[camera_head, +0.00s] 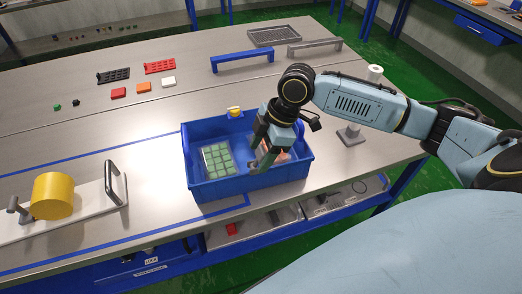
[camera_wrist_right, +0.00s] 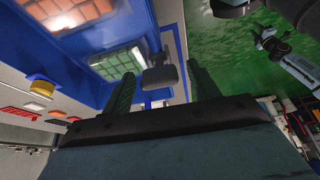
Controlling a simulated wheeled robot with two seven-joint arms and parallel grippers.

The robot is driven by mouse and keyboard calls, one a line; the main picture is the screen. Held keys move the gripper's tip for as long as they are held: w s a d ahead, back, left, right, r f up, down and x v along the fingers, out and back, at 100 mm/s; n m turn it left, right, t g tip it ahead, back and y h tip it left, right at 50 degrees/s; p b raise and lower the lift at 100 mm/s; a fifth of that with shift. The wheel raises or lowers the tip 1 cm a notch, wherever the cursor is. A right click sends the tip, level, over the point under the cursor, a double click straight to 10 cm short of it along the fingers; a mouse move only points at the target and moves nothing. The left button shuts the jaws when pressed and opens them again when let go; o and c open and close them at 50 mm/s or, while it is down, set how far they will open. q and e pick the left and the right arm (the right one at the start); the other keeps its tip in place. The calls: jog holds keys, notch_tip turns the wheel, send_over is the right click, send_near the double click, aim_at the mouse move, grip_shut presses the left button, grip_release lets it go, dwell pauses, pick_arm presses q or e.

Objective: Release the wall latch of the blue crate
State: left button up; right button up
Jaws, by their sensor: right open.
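The blue crate (camera_head: 228,188) stands on the table near its front edge. My right gripper (camera_head: 262,160) comes down over the crate's right half, its tips near the front wall. In the wrist view my right gripper (camera_wrist_right: 163,88) is open, with a dark grey block-like part (camera_wrist_right: 158,75) showing between its fingers near the crate wall; I cannot tell for sure that it is the latch. A yellow knob (camera_head: 234,111) sits at the crate's back wall. Inside the crate lie a green-celled pack (camera_head: 217,160) and an orange-pink pack (camera_head: 276,154), partly hidden by the gripper. My left gripper is out of view.
A yellow cylinder (camera_head: 53,196) and a grey handle (camera_head: 115,182) are on a white board at left. Blue (camera_head: 243,60) and grey (camera_head: 315,47) bar handles stand behind. Small coloured blocks lie at back left.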

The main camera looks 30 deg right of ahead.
jog(key=c, duration=1)
jog(key=shift+s+d+f+y+p, duration=0.1)
jog(key=shift+s+d+y+p, duration=0.15)
jog(key=shift+y, duration=0.25)
jog(key=shift+d+f+y, duration=0.1)
jog(key=shift+f+y, duration=0.05)
jog(key=shift+y, duration=0.15)
jog(key=shift+w+d+t+y, duration=0.1)
jog(key=shift+d+t+y, duration=0.1)
jog(key=shift+t+y, duration=0.2)
jog(key=o, duration=1)
